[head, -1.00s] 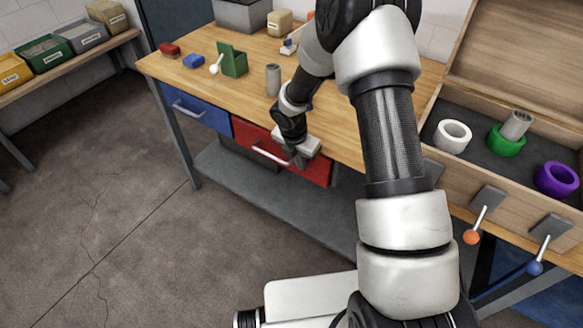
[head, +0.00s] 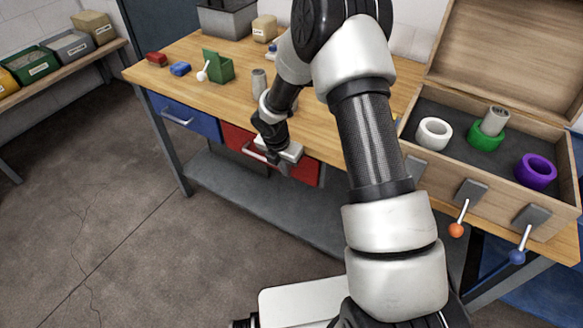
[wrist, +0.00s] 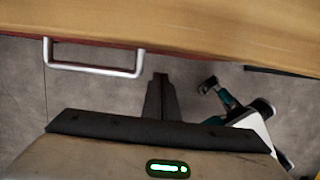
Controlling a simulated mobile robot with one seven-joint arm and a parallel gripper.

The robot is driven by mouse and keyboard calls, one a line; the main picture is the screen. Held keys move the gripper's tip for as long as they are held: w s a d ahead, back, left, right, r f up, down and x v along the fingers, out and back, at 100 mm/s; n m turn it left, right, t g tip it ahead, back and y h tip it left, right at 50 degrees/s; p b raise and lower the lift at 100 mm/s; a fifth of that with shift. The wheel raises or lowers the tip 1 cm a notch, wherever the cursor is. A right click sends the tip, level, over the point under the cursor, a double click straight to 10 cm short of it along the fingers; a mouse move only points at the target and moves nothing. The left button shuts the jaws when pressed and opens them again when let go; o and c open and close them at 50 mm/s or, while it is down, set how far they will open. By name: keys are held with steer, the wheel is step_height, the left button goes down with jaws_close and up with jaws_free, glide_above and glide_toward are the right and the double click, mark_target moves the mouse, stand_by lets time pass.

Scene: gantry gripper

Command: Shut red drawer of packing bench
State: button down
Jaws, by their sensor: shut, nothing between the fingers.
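The red drawer (head: 306,173) is under the front edge of the packing bench (head: 203,95), right of the blue drawer. Its front looks about level with the bench edge; I cannot tell if a small gap remains. In the wrist view only a thin red strip shows below the bench top (wrist: 200,25), with the silver handle (wrist: 95,71) sticking out. My gripper (head: 270,157) is in front of the red drawer and covers part of its front and handle. In the wrist view my gripper's fingers (wrist: 160,92) are together and empty, right of the handle and apart from it.
The blue drawer (head: 185,117) looks shut. A grey cylinder (head: 259,80) and a green box (head: 219,67) stand on the bench. An open wooden case (head: 440,185) with rings and two levers is at the right. The floor (head: 120,220) in front is clear.

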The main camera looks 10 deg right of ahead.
steer(key=p+v, duration=0.1)
steer(key=v, duration=0.9)
steer(key=shift+s+a+p, duration=0.3)
steer(key=shift+s+a, duration=0.05)
steer(key=shift+s, duration=0.05)
